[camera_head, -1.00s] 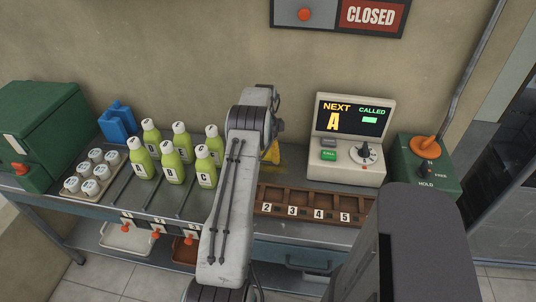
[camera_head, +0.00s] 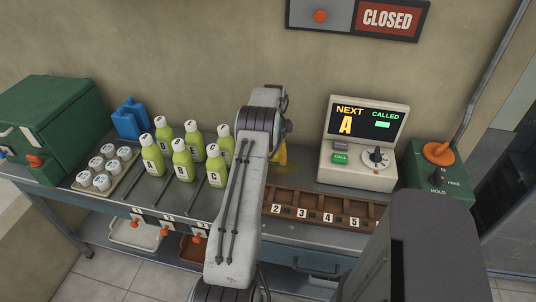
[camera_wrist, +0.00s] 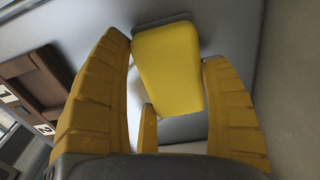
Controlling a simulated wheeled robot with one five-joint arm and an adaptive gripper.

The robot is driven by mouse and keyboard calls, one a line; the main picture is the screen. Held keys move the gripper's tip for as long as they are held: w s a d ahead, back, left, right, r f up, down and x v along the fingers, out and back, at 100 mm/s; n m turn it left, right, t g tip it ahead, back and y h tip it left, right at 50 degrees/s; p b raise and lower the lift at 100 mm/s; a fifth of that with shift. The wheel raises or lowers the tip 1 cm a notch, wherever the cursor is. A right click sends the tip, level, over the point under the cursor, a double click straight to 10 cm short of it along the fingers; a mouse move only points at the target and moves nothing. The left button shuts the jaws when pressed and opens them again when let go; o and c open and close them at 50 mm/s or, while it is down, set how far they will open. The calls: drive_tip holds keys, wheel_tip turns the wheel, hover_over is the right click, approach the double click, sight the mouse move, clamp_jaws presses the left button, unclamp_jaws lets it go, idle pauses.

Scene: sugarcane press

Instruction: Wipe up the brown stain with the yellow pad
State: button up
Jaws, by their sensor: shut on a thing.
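The yellow pad (camera_wrist: 168,68) is a smooth block in the wrist view, held between the ridged yellow fingers of my gripper (camera_wrist: 166,52). My gripper is shut on it. In the head view my grey arm hides most of the gripper and the pad. Only a small yellow patch (camera_head: 282,156) shows just right of the arm, above the back of the counter, and I cannot tell whether it is finger or pad. I cannot clearly make out the brown stain in either view.
Several green bottles (camera_head: 182,160) stand left of my arm. A brown numbered rack (camera_head: 316,207) and the display machine (camera_head: 362,145) are to its right. A green lever box (camera_head: 438,172) is at the far right. A blue container (camera_head: 131,118) and green machine (camera_head: 62,125) are left.

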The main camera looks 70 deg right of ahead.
sight(287, 169)
drive_tip(key=shift+s+d+f, duration=0.1)
drive_tip(key=shift+s+d, duration=0.05)
drive_tip(key=shift+s, duration=2.35)
drive_tip(key=shift+s+d+f, duration=0.1)
drive_tip(key=shift+s+d, duration=0.05)
drive_tip(key=shift+s, duration=2.3)
drive_tip(key=shift+s+a+f+b, duration=0.1)
drive_tip(key=shift+a+b, duration=0.1)
drive_tip(key=shift+b, duration=0.15)
drive_tip(key=shift+a+b, duration=0.65)
drive_tip(key=shift+a, duration=0.45)
drive_tip(key=shift+w+r, duration=0.15)
drive_tip(key=shift+w, duration=0.9)
drive_tip(key=shift+w+r, duration=0.15)
drive_tip(key=shift+w, duration=0.9)
drive_tip(key=shift+w+a+f, duration=0.1)
drive_tip(key=shift+w+a, duration=0.05)
drive_tip(key=shift+w, duration=1.05)
drive_tip(key=shift+w+a+f, duration=0.1)
drive_tip(key=shift+w, duration=1.05)
drive_tip(key=shift+w+a+r, duration=0.1)
drive_tip(key=shift+w, duration=1.4)
drive_tip(key=shift+s, duration=0.1)
